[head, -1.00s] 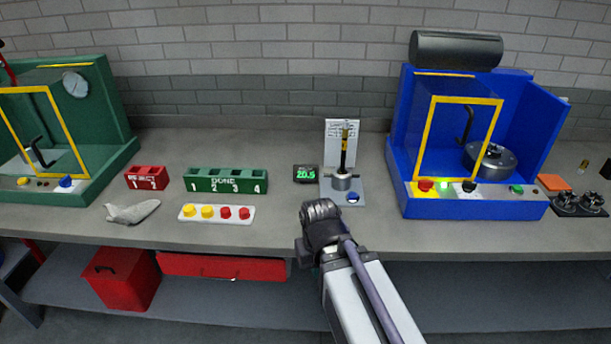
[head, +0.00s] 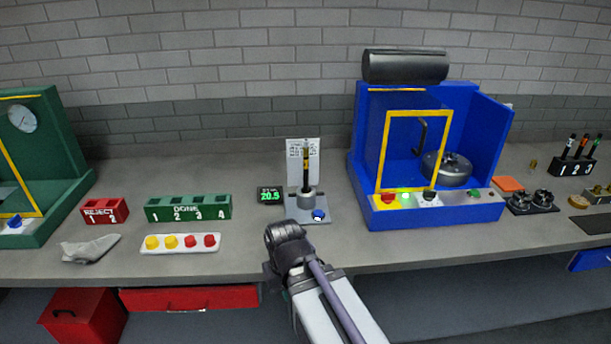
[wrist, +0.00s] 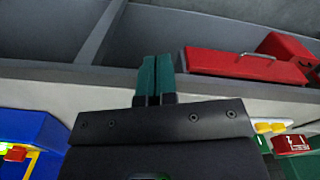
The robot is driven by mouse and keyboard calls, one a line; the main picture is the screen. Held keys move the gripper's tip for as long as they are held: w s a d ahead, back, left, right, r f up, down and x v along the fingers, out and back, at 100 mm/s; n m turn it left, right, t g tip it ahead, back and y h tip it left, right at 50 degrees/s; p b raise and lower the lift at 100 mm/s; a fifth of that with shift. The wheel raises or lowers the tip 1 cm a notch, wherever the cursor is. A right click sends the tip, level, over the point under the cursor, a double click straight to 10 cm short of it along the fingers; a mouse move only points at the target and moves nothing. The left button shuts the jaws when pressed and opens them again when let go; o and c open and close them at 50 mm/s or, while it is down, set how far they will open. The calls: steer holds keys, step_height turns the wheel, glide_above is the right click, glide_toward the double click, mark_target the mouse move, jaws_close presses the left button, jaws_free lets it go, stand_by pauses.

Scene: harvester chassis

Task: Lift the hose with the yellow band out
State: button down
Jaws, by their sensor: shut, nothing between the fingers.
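A dark upright hose (head: 306,174) with a yellow band near its top stands in a grey holder (head: 320,206) on the bench, in front of a white printed card. It is left of the blue machine in the head view. The hose is not seen in the wrist view. My gripper (wrist: 157,62) shows in the wrist view as two green fingers side by side, shut and empty, pointing toward the shelf below the bench. In the head view my arm reaches up to the bench's front edge, just below the holder, and the fingers are hidden.
The blue machine (head: 490,213) with a yellow-framed door stands right of the holder. A display (head: 270,196), a green DONE rack (head: 188,208) and a red REJECT rack (head: 104,211) are to the left. A black rack (head: 573,166) holding several dark hoses stands far right.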

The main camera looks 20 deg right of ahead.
steer(key=c, duration=0.9)
jaws_free()
